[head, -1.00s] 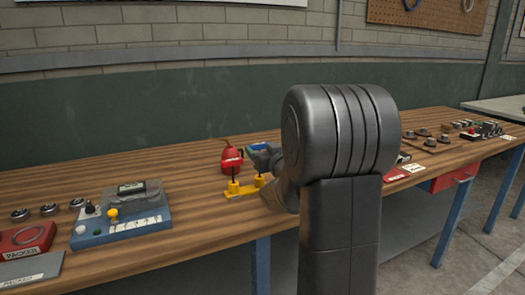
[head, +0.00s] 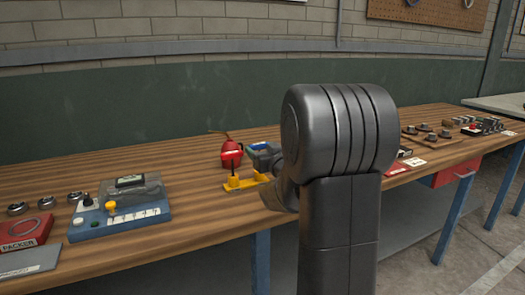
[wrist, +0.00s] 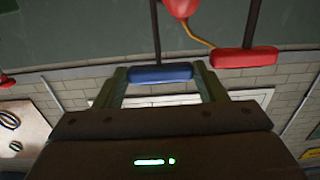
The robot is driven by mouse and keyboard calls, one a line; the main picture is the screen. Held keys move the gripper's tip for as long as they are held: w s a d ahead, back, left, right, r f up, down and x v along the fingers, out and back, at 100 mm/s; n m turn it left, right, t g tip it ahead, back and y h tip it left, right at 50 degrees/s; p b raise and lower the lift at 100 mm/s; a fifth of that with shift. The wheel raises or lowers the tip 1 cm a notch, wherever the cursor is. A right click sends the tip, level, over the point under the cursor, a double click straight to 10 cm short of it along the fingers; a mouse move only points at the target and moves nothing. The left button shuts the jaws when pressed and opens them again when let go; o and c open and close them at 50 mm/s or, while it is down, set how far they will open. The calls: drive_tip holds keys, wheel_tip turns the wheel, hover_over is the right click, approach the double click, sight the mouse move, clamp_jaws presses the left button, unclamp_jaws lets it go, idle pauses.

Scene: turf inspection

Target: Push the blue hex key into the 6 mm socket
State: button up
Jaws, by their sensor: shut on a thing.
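The blue hex key (wrist: 160,73) has its handle between the two fingers of my gripper (wrist: 162,86). The wrist view is upside down, and the dark shaft runs toward the picture's top. In the head view a little blue handle (head: 258,145) shows at my gripper (head: 262,156), above the right part of a yellow holder (head: 244,184). The gripper hides the lower shaft, so I cannot tell how deep the key sits. The 6 mm socket is not readable. A red-handled key (wrist: 245,57) stands upright beside it, its shaft at the holder's left part.
A red item with a cord (head: 232,160) lies behind the holder. A blue-grey device (head: 120,212) with a yellow knob stands left. Small parts (head: 432,135) lie right. Bare bench lies between device and holder.

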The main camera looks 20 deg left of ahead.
drive_tip(key=shift+f+b, duration=0.45)
drive_tip(key=shift+f, duration=0.15)
drive_tip(key=o, duration=1.1)
drive_tip(key=shift+c, duration=0.2)
drive_tip(key=v, duration=1.4)
drive_tip(key=shift+p, duration=0.45)
drive_tip(key=shift+w+a, duration=0.15)
drive_tip(key=x, duration=0.9)
drive_tip(key=r+x, duration=0.1)
drive_tip(key=x, duration=0.3)
drive_tip(key=shift+w+a, duration=0.15)
drive_tip(key=shift+a, duration=0.05)
